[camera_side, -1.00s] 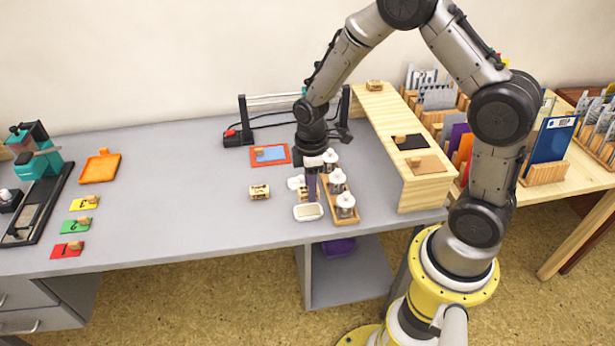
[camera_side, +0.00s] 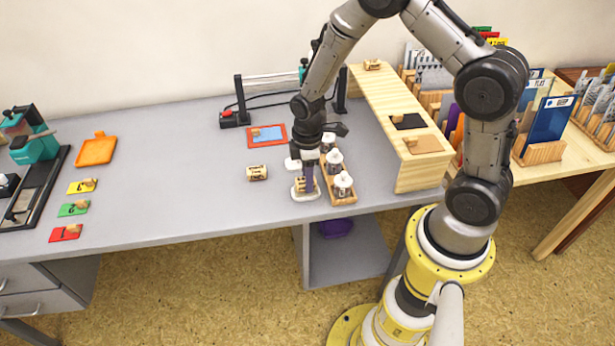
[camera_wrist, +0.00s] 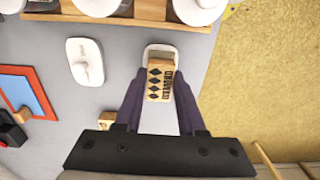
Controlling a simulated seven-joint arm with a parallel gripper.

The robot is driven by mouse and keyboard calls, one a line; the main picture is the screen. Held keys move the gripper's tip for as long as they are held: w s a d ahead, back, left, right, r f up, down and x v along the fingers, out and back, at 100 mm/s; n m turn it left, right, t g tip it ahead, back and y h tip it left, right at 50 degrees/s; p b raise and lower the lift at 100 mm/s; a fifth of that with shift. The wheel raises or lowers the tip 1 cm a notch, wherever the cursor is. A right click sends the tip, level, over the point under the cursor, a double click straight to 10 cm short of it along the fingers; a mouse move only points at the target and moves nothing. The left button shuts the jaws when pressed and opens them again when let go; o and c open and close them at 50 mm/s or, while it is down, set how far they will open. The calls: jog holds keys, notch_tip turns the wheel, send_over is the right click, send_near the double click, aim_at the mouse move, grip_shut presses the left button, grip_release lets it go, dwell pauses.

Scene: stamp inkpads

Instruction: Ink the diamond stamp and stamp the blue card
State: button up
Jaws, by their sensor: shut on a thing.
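My gripper (camera_wrist: 159,98) is shut on the diamond stamp (camera_wrist: 160,80), a wooden block with black diamonds and lettering. In the side view the diamond stamp (camera_side: 299,184) is held upright over the front white inkpad (camera_side: 305,197), whose rim (camera_wrist: 160,48) shows around the block in the wrist view. I cannot tell whether the stamp touches the pad. The blue card (camera_side: 268,134) lies in a red frame behind, with a small wooden piece at its left. It is partly in view at the left of the wrist view (camera_wrist: 14,93).
Another wooden stamp (camera_side: 257,173) lies to the left. A second white inkpad (camera_wrist: 85,62) sits behind the front one. A wooden rack (camera_side: 333,177) with several white-topped jars stands close on the right. A wooden shelf (camera_side: 415,177) is farther right.

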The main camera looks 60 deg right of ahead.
jog(key=shift+f, duration=0.5)
dwell(0.8)
dwell(0.4)
jog(key=shift+r, duration=3.5)
